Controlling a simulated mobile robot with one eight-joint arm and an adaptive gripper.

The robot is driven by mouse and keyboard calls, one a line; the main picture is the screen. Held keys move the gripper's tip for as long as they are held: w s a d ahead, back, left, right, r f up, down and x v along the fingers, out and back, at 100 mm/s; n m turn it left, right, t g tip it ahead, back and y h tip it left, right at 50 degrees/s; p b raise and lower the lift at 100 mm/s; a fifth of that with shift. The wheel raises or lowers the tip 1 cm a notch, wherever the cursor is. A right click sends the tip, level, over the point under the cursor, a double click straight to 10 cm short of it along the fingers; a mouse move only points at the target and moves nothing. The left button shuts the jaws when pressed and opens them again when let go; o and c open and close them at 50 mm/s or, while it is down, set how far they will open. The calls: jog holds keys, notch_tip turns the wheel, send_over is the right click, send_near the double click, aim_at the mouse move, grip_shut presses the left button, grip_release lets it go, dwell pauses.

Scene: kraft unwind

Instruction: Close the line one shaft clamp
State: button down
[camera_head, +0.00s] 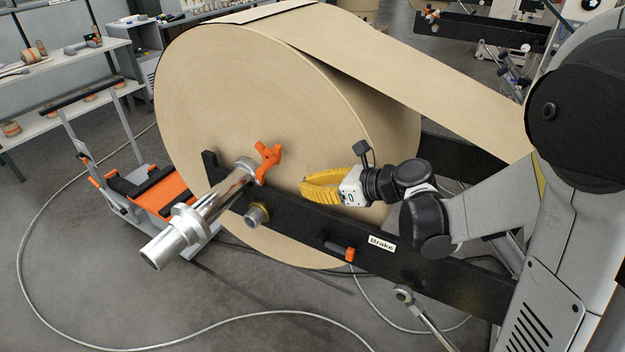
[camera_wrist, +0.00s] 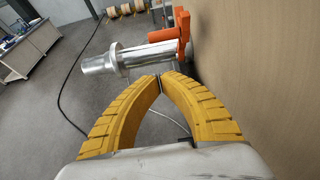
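The orange shaft clamp (camera_head: 267,160) sits at the inner end of the silver shaft (camera_head: 205,212), close to the roll face. Its orange lever stands up above the black arm; I cannot tell how its latch sits. In the wrist view the orange clamp (camera_wrist: 183,32) and silver shaft (camera_wrist: 125,58) lie beyond my fingertips. My gripper (camera_head: 303,188) has yellow ribbed fingers and is right of the clamp, apart from it, in front of the roll. In the wrist view its fingertips (camera_wrist: 160,80) come together with nothing between them.
The big kraft roll (camera_head: 270,110) stands right behind the clamp and gripper. A black arm labelled Brake (camera_head: 382,243) runs below, with a smaller orange handle (camera_head: 345,252). An orange-topped cart (camera_head: 160,190) stands at left. A cable (camera_head: 20,240) crosses the floor.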

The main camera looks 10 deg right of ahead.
aim_at(260, 169)
jog(key=w+a+b, duration=0.1)
jog(key=w+a, duration=0.5)
jog(key=a, duration=0.1)
jog(key=shift+f, duration=0.45)
jog(key=shift+w+a+r+p, duration=0.15)
jog(key=shift+a+r+p, duration=0.25)
jog(key=shift+p, duration=0.15)
jog(key=shift+w+r+g+h+p, duration=0.15)
jog(key=shift+r+g+h+p, duration=0.05)
jog(key=shift+g+h+p, duration=0.25)
